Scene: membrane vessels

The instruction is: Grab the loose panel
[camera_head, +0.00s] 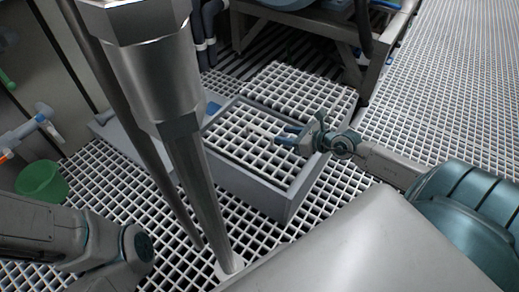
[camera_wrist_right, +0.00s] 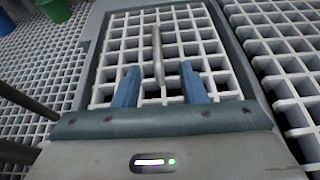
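A white grid panel (camera_head: 245,138) lies inside the raised grey frame of a box, in the middle of the head view. In the right wrist view the panel (camera_wrist_right: 113,50) fills the centre, with a thin grey upright bar or handle (camera_wrist_right: 157,48) on it. My right gripper (camera_head: 280,135) is over the right part of this panel. Its two blue fingers are open, and the bar shows between them in the right wrist view (camera_wrist_right: 159,72). I cannot tell whether they touch the panel. My left arm is at lower left; its gripper is not visible.
Another white grating (camera_head: 305,88) lies just behind the box (camera_head: 243,188). A metal post (camera_head: 200,180) stands close in front, left of the box. A green bucket (camera_head: 40,182) is at far left. A metal stand (camera_head: 380,45) is behind. Grating floor at right is clear.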

